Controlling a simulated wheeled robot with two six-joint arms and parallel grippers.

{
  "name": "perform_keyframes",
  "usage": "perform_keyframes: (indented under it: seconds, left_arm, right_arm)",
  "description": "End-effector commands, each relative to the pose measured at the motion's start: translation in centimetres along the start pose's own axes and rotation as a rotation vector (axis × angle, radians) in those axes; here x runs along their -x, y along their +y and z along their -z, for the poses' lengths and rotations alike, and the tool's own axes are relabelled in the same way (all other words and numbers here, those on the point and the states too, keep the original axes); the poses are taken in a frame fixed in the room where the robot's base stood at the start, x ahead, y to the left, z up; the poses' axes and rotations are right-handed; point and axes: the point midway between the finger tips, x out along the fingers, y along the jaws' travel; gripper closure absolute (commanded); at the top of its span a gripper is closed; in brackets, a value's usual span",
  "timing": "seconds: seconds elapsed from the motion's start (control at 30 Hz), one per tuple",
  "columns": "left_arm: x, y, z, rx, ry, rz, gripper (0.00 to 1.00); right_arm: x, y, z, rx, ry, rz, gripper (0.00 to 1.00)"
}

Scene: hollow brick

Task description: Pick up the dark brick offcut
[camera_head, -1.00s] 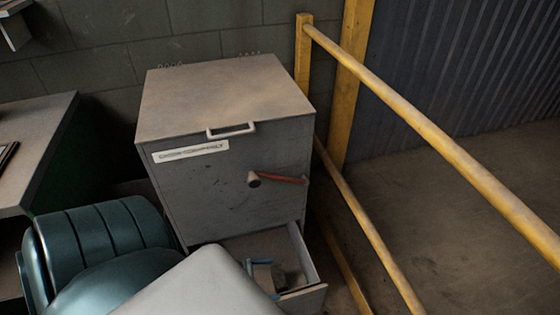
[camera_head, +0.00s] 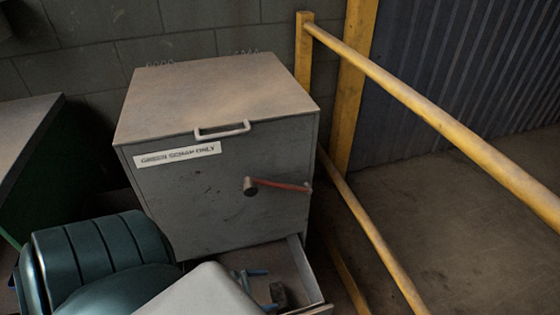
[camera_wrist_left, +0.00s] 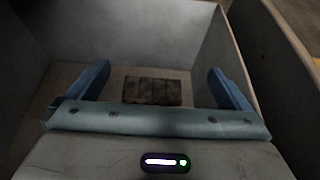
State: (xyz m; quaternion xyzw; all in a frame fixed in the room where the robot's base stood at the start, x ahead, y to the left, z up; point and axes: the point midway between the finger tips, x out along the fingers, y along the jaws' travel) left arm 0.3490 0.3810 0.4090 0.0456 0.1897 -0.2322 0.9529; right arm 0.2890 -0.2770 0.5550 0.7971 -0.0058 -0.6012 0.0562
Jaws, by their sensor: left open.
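The dark brick offcut (camera_head: 279,293) lies on the floor of the open drawer (camera_head: 296,258) at the bottom of the grey cabinet. In the left wrist view the dark brick offcut (camera_wrist_left: 152,91) shows ahead, between the two blue fingers, with the drawer walls around it. My left gripper (camera_head: 265,289) is open and inside or just over the drawer, with the brick at its fingertips in the head view. In the wrist view my left gripper (camera_wrist_left: 159,75) has clear space between its fingers and the brick. My right gripper is not in view.
The grey cabinet (camera_head: 220,195) has a label reading "GREEN SCRAP ONLY", a top handle (camera_head: 222,131) and a red lever (camera_head: 282,185). A yellow railing (camera_head: 440,118) stands to the right. A desk (camera_head: 28,140) stands at the left. Open floor lies beyond the railing.

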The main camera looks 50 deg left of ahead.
Motion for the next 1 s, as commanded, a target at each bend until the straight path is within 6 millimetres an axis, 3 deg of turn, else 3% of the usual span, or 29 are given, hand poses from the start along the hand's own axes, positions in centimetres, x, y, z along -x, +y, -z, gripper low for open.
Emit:
perform_keyframes:
  seconds: [0.13,0.27,0.43,0.7,1.0]
  left_arm:
    - [-0.5,0.0,1.2,0.0,0.0,0.0,0.0]
    - [-0.8,0.0,1.8,0.001,0.001,-0.001,0.0]
    - [-2.0,0.0,4.5,0.002,0.001,-0.002,0.0]
    - [-3.8,0.0,9.0,0.002,0.0,-0.001,0.0]
    - [-6.3,0.0,8.6,0.0,-0.003,-0.001,0.0]
  right_arm:
    - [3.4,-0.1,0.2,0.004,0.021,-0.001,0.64]
    - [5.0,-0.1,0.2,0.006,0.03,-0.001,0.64]
    - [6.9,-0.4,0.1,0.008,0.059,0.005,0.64]
    - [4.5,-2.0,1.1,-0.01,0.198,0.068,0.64]
    - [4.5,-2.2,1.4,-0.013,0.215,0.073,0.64]
